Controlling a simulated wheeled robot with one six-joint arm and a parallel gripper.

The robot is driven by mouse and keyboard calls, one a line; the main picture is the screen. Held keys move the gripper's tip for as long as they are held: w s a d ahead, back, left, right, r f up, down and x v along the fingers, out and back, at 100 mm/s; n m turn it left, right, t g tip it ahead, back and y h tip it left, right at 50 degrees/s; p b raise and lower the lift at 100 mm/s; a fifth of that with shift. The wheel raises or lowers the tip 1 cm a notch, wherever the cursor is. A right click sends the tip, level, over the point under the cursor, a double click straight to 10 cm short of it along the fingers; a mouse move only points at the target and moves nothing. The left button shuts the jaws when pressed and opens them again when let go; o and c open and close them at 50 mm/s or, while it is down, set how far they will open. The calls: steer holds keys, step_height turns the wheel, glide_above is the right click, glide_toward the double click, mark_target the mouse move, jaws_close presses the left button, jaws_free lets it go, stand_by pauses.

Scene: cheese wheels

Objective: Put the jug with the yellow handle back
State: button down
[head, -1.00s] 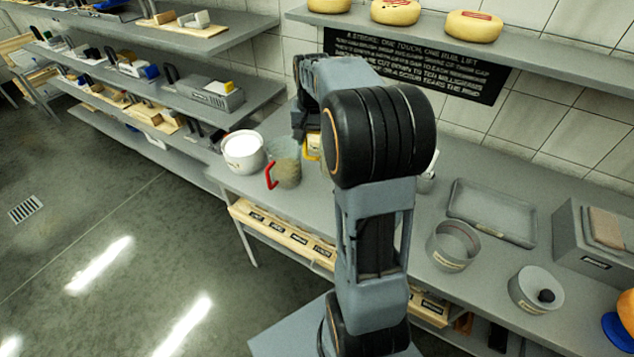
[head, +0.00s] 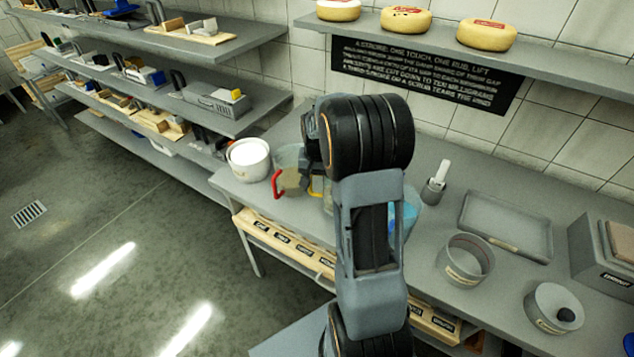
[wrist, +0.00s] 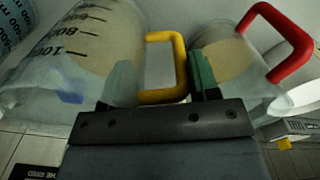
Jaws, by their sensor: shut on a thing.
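The clear jug with the yellow handle (wrist: 168,95) fills the left of the wrist view, with dark measuring marks on its wall. My gripper (wrist: 163,85) is shut on this jug's handle, one finger on either side. In the head view only a bit of the yellow handle (head: 317,187) shows beside my arm, which hides most of the jug. I cannot tell whether the jug touches the bench. The jug with the red handle (head: 291,180) stands just left of it, and shows at the right of the wrist view (wrist: 285,45).
A white-filled pot (head: 249,172) stands at the bench's left end. A bluish clear vessel (head: 408,218) is partly hidden right of my arm. A grey cup (head: 434,192), a tray (head: 507,250) and round pots (head: 444,270) stand further right. A shelf with cheeses (head: 407,20) hangs above.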

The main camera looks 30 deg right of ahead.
steer(key=shift+f, duration=1.1)
steer(key=shift+c, duration=1.8)
jaws_free()
